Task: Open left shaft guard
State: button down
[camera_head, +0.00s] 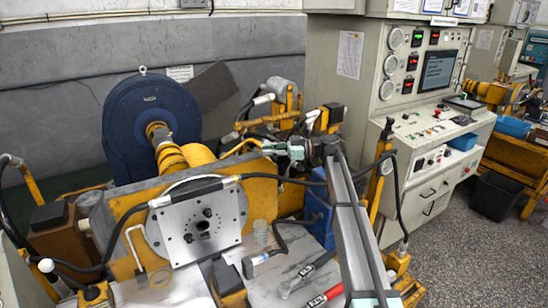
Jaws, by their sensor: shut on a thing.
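A yellow curved shaft guard (196,155) sits beside the yellow shaft (160,140) in front of the big blue round housing (150,115). A thin yellow bar (235,147) runs from the guard's right side to my gripper. My gripper (268,148) points left, at the end of my grey arm, which reaches up from the bottom right. Its fingers are small here and appear shut on the yellow bar. The exact contact is hard to make out. The guard's lower part is hidden behind the yellow frame.
A silver square plate (200,222) with bolts stands in front on the yellow frame (125,203). Black hoses cross near my arm. Tools lie on the metal bench (270,270). A control console (425,130) stands right; floor (470,240) is open there.

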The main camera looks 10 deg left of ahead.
jog(key=shift+s+a+r, duration=0.25)
jog(key=shift+a+r, duration=0.1)
jog(key=shift+a, duration=0.05)
jog(key=c, duration=1)
grip_release()
jog(key=shift+c, duration=0.2)
jog(key=d+r, duration=0.1)
jog(key=d, duration=1.1)
jog(key=shift+w+r, duration=0.2)
jog(key=shift+w, duration=0.2)
